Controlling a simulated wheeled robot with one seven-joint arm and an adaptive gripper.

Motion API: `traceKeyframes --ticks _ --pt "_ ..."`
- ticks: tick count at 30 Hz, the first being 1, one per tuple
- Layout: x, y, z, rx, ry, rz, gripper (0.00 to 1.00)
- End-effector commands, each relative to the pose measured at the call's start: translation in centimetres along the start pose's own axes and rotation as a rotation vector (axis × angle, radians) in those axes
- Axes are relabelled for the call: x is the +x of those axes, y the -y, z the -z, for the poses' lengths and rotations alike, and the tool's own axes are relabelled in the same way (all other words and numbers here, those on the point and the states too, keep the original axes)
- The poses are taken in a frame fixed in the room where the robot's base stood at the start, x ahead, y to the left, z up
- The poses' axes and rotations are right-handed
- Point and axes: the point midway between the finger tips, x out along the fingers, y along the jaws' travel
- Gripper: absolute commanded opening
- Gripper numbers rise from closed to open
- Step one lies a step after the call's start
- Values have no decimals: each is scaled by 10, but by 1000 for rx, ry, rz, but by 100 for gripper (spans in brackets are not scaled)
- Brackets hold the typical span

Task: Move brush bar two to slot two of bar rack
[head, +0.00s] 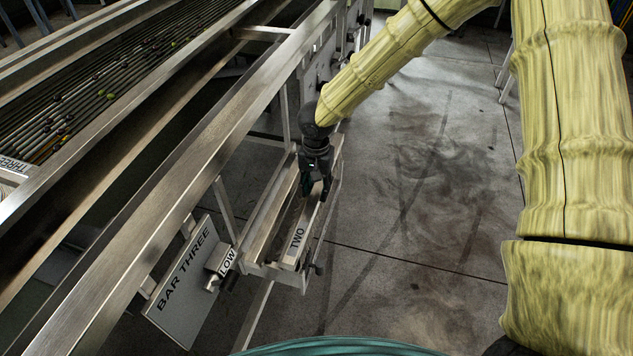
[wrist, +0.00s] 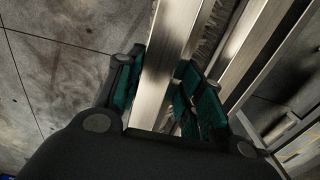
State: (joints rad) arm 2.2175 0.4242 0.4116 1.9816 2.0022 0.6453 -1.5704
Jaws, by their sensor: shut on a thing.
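Brush bar two (head: 300,236), a long pale metal bar with a "TWO" label at its near end, lies along the right side of a narrow metal frame (head: 262,228) beside the machine. My gripper (head: 317,190) reaches down from above and is shut on the bar beyond the label. In the wrist view the bar (wrist: 161,65) runs between my teal finger pads (wrist: 155,100), with dark bristles (wrist: 205,45) along its right side. Whether the bar rests in the frame or is slightly raised, I cannot tell. I cannot identify a bar rack or its slot two with certainty.
A "BAR THREE" sign (head: 187,283) and a "LOW" label (head: 227,261) are left of the frame's near end. The roller machine's long steel rail (head: 190,170) runs along the left. Concrete floor (head: 430,190) to the right is open.

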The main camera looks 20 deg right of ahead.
Motion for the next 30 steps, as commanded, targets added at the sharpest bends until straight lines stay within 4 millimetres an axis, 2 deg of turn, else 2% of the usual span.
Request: traceKeyframes --ticks 10,30 --pt "14 0 0 -1 0 1 0" --pt "15 0 0 0 0 1 0"
